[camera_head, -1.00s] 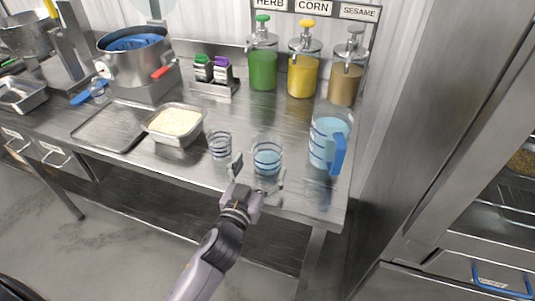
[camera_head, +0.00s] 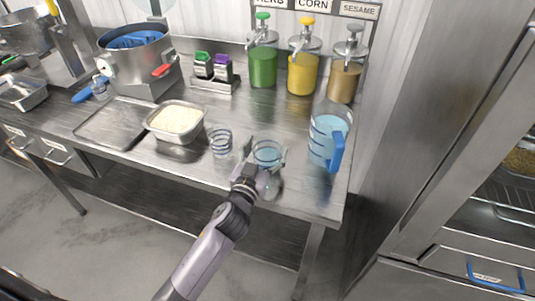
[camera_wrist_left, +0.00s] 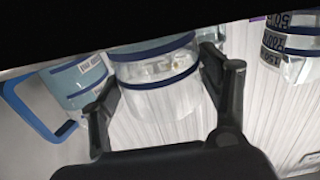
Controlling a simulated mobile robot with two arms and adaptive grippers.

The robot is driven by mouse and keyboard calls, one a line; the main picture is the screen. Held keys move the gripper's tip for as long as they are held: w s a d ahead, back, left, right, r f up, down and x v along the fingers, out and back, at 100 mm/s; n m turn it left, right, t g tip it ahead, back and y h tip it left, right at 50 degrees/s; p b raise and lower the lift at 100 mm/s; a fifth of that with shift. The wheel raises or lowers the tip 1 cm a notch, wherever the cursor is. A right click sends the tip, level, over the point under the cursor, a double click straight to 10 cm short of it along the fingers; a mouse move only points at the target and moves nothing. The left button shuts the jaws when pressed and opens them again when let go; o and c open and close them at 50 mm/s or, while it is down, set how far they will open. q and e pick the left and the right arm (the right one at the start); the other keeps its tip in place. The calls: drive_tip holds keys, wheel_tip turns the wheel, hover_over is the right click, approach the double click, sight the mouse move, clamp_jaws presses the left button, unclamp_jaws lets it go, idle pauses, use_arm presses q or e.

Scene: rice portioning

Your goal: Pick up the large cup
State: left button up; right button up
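The large cup (camera_head: 267,153) is clear with blue bands and stands upright near the front edge of the steel table. My left gripper (camera_head: 264,156) reaches it from the front, with one finger on each side of the cup. In the left wrist view the cup (camera_wrist_left: 155,72) sits between the two spread fingers of the gripper (camera_wrist_left: 165,80); whether they touch its wall is not clear. A smaller banded cup (camera_head: 220,142) stands to its left and also shows at the right of the wrist view (camera_wrist_left: 292,45). My right gripper is not in view.
A water pitcher (camera_head: 326,130) with a blue handle stands close to the right. A rice pan (camera_head: 177,137) and a flat tray (camera_head: 105,130) lie to the left. Dispensers (camera_head: 302,72) stand behind; the table between them and the cups is clear.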

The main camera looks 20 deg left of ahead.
use_arm(q)
drive_tip(key=c, duration=0.9)
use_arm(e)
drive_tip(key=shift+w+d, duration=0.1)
use_arm(q)
drive_tip(key=shift+r, duration=0.2)
drive_tip(key=shift+c, duration=0.2)
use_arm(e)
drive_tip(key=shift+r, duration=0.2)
